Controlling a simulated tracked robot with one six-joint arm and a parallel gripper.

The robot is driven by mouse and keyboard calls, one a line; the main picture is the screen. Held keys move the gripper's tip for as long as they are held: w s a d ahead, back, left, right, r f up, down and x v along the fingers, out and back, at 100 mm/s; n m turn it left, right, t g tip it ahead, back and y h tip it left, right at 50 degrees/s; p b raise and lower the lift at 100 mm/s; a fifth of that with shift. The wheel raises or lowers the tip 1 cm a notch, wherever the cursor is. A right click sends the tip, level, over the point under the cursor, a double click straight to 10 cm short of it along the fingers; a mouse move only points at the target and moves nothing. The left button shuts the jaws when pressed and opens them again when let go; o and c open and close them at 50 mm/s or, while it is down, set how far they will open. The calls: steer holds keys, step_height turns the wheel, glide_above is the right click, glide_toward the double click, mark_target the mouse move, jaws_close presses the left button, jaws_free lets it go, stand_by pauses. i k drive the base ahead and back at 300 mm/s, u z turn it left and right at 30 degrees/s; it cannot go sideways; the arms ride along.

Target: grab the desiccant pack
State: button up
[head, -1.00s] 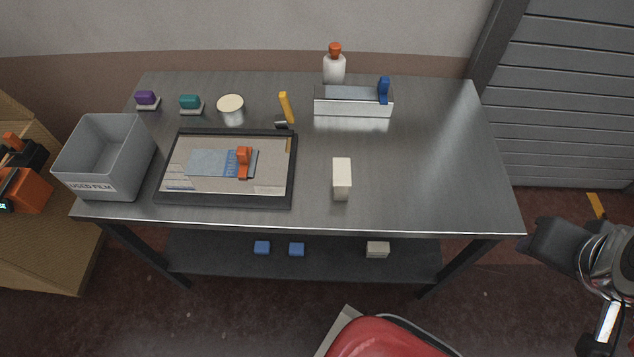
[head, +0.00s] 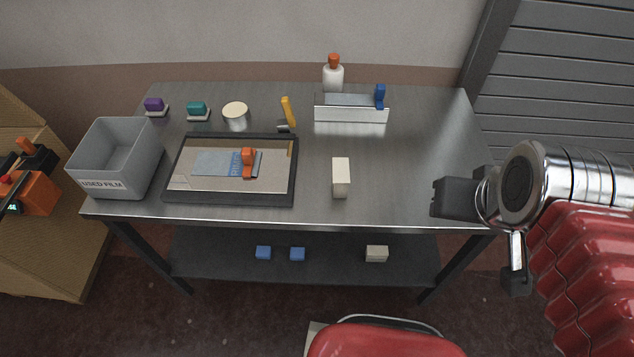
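A small off-white block (head: 341,178) stands upright on the steel table (head: 410,155), right of the framed tray. It has no readable label, so I cannot tell for certain that it is the desiccant pack. My gripper (head: 452,198) shows as a dark block beyond the chrome wrist, over the table's front right corner. It is well to the right of the off-white block and apart from it. Its fingers are not distinct, so its opening cannot be seen. I see nothing held in it.
A dark-framed tray (head: 170,197) holds a blue-grey sheet and an orange piece (head: 248,163). A grey "USED FILM" bin (head: 110,160) is at left. A film dispenser (head: 350,110) and a white bottle (head: 333,78) stand behind. The lower shelf (head: 335,262) holds small blocks.

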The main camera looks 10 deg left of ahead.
mark_target(341, 169)
steer(key=u, duration=2.2)
steer(key=i, duration=1)
steer(key=u, duration=0.05)
